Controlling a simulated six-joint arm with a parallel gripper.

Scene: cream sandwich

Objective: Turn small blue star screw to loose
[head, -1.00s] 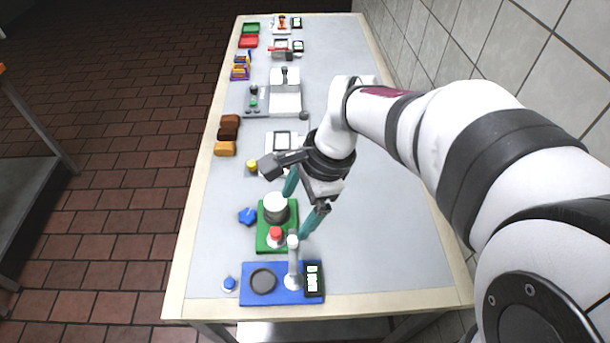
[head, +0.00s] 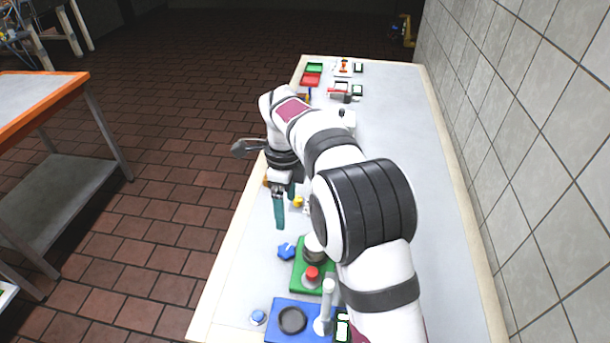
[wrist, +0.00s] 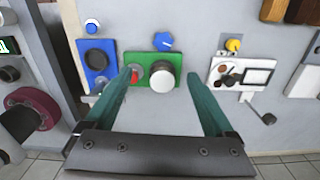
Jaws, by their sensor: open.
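The blue star screw (head: 286,250) lies on the grey table just left of the green board. It also shows in the wrist view (wrist: 163,41) at the upper middle, beyond the green board's edge. My gripper (head: 286,208) is near the table's left side, farther along the table than the star screw and apart from it. In the wrist view my gripper (wrist: 160,76) shows two teal fingers spread wide with nothing held. The star screw appears beyond and between the fingertips there.
The green board (wrist: 150,60) carries a white-topped round knob (wrist: 162,76) and a red button. A blue board (head: 283,328) with a dark disc and a round blue button (head: 258,317) are at the near end. A yellow knob (head: 297,202) sits near my gripper.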

